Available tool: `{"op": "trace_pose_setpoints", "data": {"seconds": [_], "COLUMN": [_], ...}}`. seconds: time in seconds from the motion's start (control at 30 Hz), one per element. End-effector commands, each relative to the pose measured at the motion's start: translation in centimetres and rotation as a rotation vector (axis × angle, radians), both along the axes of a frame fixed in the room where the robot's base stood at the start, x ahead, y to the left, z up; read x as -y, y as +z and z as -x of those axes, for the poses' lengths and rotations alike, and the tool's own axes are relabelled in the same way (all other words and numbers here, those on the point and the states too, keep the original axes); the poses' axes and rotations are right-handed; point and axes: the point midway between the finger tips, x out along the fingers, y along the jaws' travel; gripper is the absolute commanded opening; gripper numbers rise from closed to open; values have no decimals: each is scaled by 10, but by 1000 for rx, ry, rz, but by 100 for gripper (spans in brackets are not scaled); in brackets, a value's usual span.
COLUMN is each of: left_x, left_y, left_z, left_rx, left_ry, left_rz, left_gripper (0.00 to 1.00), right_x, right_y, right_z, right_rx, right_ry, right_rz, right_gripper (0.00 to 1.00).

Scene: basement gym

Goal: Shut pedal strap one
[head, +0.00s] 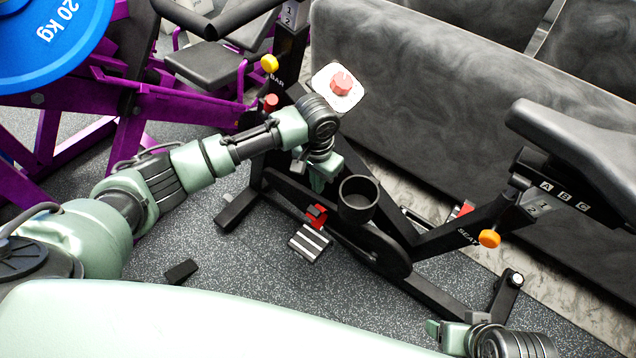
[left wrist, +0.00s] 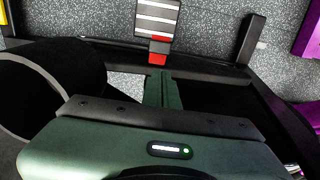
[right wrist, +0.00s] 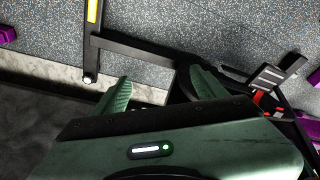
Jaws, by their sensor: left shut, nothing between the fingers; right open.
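The near pedal (head: 311,243), black with pale stripes, sits on the exercise bike's near side. A red strap piece (head: 316,215) stands at its far end, and the striped tread is uncovered. Both show in the left wrist view, the pedal (left wrist: 157,18) above the red piece (left wrist: 158,52). A second red piece (head: 465,208) shows beyond the frame, partly hidden. I cannot tell which is numbered one. My left gripper (head: 318,184) is shut and empty, above and behind the near pedal, apart from it. My right gripper (right wrist: 160,82) is open and empty near the bike's rear foot.
A black cup holder (head: 357,199) stands close right of my left gripper. The bike's seat post (head: 465,238) and orange knob (head: 489,239) are to the right. A purple rack (head: 60,110) stands left. Floor (head: 225,262) before the pedal is mostly clear.

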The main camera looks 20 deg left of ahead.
Motion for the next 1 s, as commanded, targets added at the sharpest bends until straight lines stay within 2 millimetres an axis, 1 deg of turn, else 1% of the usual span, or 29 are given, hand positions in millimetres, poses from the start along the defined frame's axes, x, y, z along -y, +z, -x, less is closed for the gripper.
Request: {"op": "trace_pose_setpoints", "data": {"seconds": [0.03, 0.1, 0.2, 0.27, 0.3, 0.4, 0.6, 0.87, 1.0], "left_x": [0, 0, 1, 1, 1, 1, 1, 1, 0], "left_y": [-16, -30, -47, -56, -60, -69, -73, -73, -72], "left_z": [1, 1, 0, 0, 0, 0, 0, 0, 0], "left_rx": [-4, -3, -3, -3, -2, -1, -1, -1, 3], "left_ry": [1, 0, 0, -1, -1, -1, -2, -1, -1], "left_rz": [-1, -2, -1, -1, -1, 0, 0, 0, 2], "left_gripper": [0, 0, 0, 0, 0, 0, 0, 0, 0], "right_x": [0, 1, 1, 1, -1, -4, -5, -5, -4], "right_y": [-2, 1, -7, -9, -9, -9, -7, -7, -6], "right_z": [2, 4, 4, 3, -3, -12, -18, -18, -14], "right_rx": [3, 6, 3, 8, 34, 70, 96, 95, 79], "right_ry": [0, -1, -1, 0, 2, 5, 7, 7, 5], "right_rz": [0, 0, 0, 0, -5, -13, -18, -18, -15], "right_gripper": [72, 72, 72, 72, 72, 72, 72, 72, 72]}}
